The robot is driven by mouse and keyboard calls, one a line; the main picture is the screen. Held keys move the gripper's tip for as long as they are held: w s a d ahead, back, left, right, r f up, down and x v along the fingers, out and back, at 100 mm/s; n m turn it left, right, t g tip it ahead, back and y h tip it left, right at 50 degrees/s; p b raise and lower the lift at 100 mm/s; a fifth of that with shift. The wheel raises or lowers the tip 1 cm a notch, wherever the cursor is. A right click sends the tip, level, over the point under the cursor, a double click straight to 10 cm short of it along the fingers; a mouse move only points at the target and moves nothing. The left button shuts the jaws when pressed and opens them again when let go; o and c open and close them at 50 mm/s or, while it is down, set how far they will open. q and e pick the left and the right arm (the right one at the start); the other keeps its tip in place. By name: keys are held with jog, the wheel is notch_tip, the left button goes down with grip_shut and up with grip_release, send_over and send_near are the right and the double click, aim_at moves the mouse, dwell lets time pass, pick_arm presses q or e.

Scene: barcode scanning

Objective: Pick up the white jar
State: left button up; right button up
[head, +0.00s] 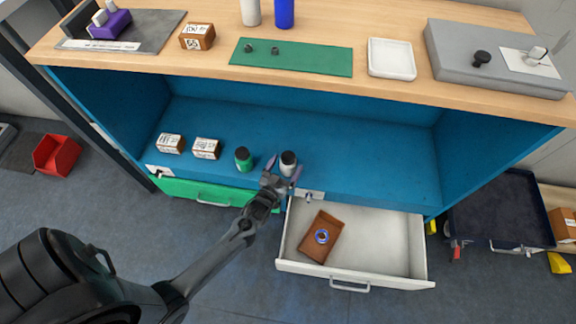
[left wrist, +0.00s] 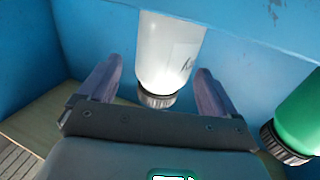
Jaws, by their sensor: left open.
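The white jar (head: 288,166) with a dark cap stands on the blue shelf, right of the green jar (head: 243,160). My left gripper (head: 284,168) is at the white jar, with one finger on each side. In the left wrist view the white jar (left wrist: 168,50) sits between the two open fingers (left wrist: 159,70), with visible gaps on both sides. Its black cap points toward the gripper body. The green jar (left wrist: 303,110) shows at the right edge of that view. My right gripper is not in view.
Two small boxes (head: 206,148) stand on the shelf left of the green jar. Below, an open white drawer (head: 385,245) holds a brown tray (head: 307,245) with a blue ring-like item (head: 322,236). The right half of the shelf is clear. The wooden top (head: 210,65) overhangs it.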

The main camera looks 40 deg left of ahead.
aim_at(290, 157)
pick_arm(q)
jog(key=b+x, duration=0.1)
jog(key=x, duration=0.2)
jog(key=shift+w+a+f+b, duration=0.1)
jog(key=shift+w+a+b, duration=0.1)
jog(key=shift+b, duration=0.2)
jog(key=shift+w, duration=0.4)
jog(key=shift+s, duration=0.15)
jog(key=shift+c, duration=0.7)
jog(key=c, duration=1)
jog(key=shift+r, duration=0.25)
